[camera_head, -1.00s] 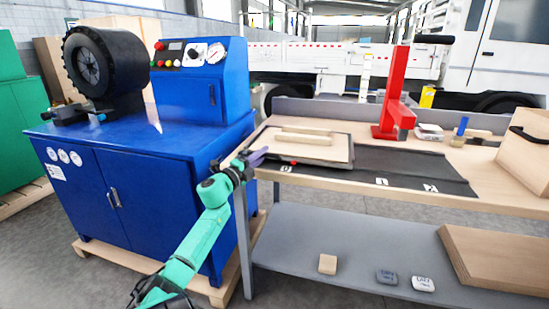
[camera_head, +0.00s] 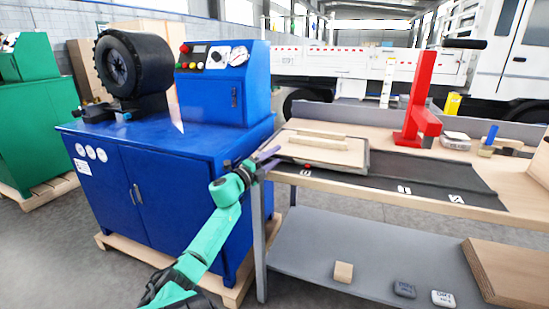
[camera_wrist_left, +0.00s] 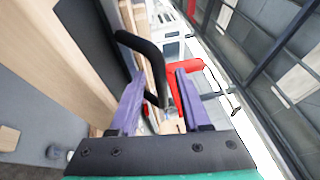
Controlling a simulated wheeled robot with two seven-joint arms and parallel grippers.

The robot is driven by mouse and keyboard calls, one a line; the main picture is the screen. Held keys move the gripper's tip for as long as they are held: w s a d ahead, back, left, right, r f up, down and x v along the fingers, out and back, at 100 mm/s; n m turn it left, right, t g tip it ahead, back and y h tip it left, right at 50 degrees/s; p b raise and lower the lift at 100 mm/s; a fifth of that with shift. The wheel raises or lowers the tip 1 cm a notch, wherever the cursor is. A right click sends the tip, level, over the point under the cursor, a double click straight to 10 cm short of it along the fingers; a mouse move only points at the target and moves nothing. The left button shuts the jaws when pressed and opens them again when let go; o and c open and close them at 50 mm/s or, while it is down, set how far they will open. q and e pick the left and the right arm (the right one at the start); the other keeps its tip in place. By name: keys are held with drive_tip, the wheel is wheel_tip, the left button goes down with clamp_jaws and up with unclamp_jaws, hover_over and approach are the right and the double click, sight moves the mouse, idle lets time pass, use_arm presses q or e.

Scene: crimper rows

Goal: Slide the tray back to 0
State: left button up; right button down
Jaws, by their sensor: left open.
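The tray (camera_head: 362,165) is a flat plate carrying a light wooden board and slats, on the left end of the dark mat (camera_head: 430,176) on the workbench. A red pointer (camera_head: 308,166) on its front edge sits close to the leftmost white mark (camera_head: 305,172); the marks are too blurred to read surely. My left gripper (camera_head: 272,152) is at the tray's left end, open. The left wrist view shows its two purple fingers (camera_wrist_left: 155,100) apart, with a black curved bar (camera_wrist_left: 150,60) between them; contact cannot be told. My right gripper is not in view.
A red press (camera_head: 418,110) stands behind the mat. A blue cabinet machine (camera_head: 160,190) stands close to the left of the bench. Small blocks (camera_head: 343,272) and a wooden board (camera_head: 510,270) lie on the lower shelf. The mat right of the tray is clear.

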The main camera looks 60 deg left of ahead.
use_arm(q)
drive_tip(key=shift+d, duration=0.1)
drive_tip(key=v, duration=1.4)
drive_tip(key=shift+s+f+p, duration=0.15)
drive_tip(key=shift+s+p, duration=0.15)
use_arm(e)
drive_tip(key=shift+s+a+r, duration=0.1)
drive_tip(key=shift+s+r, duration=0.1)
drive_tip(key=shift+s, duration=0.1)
